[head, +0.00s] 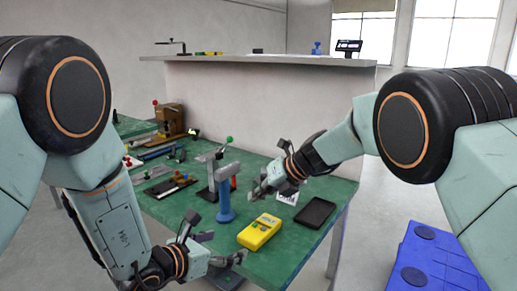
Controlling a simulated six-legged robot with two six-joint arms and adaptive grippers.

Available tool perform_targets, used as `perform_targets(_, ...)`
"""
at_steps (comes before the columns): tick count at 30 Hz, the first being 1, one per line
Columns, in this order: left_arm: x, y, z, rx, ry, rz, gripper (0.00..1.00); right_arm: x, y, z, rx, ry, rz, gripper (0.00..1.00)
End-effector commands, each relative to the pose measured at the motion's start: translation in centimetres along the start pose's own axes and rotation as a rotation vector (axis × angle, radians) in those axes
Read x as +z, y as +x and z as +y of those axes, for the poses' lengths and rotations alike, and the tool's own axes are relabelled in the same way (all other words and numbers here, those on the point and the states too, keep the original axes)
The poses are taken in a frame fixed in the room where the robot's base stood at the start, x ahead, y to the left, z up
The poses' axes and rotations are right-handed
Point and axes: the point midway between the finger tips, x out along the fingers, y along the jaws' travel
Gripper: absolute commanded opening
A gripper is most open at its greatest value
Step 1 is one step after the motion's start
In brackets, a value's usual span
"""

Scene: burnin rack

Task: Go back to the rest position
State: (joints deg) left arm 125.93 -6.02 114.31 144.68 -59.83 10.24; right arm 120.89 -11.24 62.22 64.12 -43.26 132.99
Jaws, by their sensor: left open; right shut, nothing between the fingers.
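My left gripper (224,247) is the lower one, at the near edge of the green bench (175,212). Its fingers are apart and it is empty, left of a yellow handheld meter (260,232). My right gripper (262,189) is shut with nothing in it. It appears above the bench, just right of a blue upright post (226,203). Both arms reach forward and are bent. The bench surface right under the grippers is partly hidden by them.
A black tablet-like slab (315,212) and a white card (287,198) lie on the bench's right side. A high counter (260,62) is behind.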

Motion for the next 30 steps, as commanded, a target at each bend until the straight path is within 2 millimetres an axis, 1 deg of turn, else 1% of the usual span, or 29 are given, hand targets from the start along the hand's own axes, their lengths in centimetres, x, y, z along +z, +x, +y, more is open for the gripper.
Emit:
perform_targets(1, -0.1, 0.9, -0.1, -0.002, 0.003, 0.001, 0.86, 0.0, 0.0, 0.0, 0.000, 0.000, 0.000, 0.00)
perform_targets(6, -0.1, 3.6, -0.1, -0.003, 0.002, 0.000, 0.86, 0.0, 0.0, 0.0, 0.000, 0.000, 0.000, 0.00)
perform_targets(18, -0.1, 9.1, -0.1, -0.002, 0.000, 0.000, 0.86, 0.0, 0.0, 0.0, 0.000, 0.000, 0.000, 0.00)
perform_targets(22, -0.1, 10.2, -0.1, -0.002, 0.000, 0.000, 0.86, 0.0, 0.0, 0.0, 0.000, 0.000, 0.000, 0.00)
perform_targets(26, 0.0, 10.2, -0.1, -0.001, 0.000, 0.000, 0.86, -0.5, 0.7, -0.5, 0.000, 0.001, 0.001, 0.00)
perform_targets(30, 0.0, 10.2, 0.0, 0.000, -0.001, 0.000, 0.86, -0.6, 0.8, -0.6, 0.000, 0.000, 0.000, 0.00)
